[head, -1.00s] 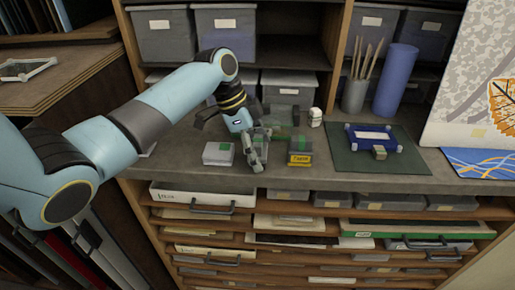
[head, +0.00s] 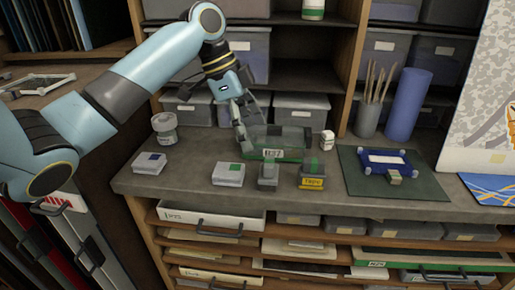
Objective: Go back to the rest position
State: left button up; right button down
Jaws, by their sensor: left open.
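My left gripper (head: 240,112) is open and raised above the back of the grey counter (head: 200,149). Its fingers point down, just left of and partly in front of a clear box with a green base (head: 276,154). I cannot tell whether the fingers touch that box. The gripper shows nothing held. My left arm reaches in from the left, bent with its elbow high. My right gripper is not in view.
A jar (head: 165,128) is at left. A blue frame (head: 386,160) lies on a dark green mat (head: 430,187). Shelves rise behind.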

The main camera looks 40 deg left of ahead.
pick_arm(q)
jog(key=shift+s+a+r, duration=0.1)
jog(key=shift+r, duration=0.2)
